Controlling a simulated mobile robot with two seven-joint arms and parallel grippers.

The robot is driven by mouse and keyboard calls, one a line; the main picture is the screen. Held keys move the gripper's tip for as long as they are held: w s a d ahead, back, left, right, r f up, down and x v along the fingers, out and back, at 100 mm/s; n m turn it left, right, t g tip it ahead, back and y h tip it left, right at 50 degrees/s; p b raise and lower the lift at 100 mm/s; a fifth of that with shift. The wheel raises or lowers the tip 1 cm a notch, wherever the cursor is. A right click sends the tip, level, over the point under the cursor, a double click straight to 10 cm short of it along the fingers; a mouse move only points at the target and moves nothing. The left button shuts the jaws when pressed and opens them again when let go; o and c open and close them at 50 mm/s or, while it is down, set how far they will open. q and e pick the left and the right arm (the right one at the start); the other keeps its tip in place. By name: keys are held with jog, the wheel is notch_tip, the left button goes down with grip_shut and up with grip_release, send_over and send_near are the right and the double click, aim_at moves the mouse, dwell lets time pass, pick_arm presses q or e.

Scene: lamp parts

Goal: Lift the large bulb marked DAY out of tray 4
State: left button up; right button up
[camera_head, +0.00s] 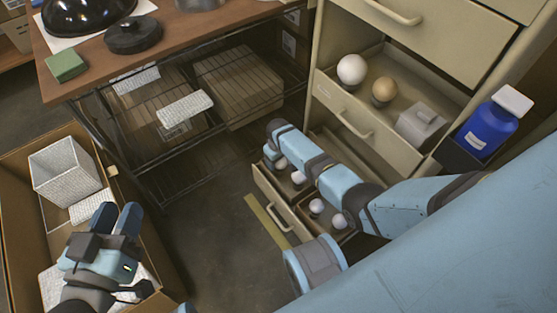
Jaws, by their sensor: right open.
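The open lower drawer (284,222) holds several small white-topped bulbs, among them one bulb (316,206) and another bulb (338,220) in the front part. No DAY mark or tray number is legible. A larger white bulb (351,69) and an amber bulb (384,90) stand in the open upper drawer (345,112). My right gripper (270,154) is open at the far left end of the lower drawer, close to its bulbs. My arm hides part of that drawer. My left gripper (117,212) is over the cardboard box; its fingers are close together, and their gap is unclear.
The cardboard box (22,160) at left holds a white textured bin (66,172). A wire rack (235,90) stands under the wooden table (180,38). A grey box (420,124) and a blue bottle (488,125) are at right. The floor between box and drawer is mostly clear.

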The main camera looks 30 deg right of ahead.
jog(key=c, duration=0.6)
jog(key=shift+o, duration=0.2)
jog(key=shift+r+p, duration=0.85)
jog(key=shift+p, duration=0.15)
jog(key=shift+r+p, duration=1.85)
jog(key=shift+p, duration=0.25)
notch_tip(320, 180, up, 4)
jog(key=p, duration=0.4)
jog(key=shift+p, duration=0.3)
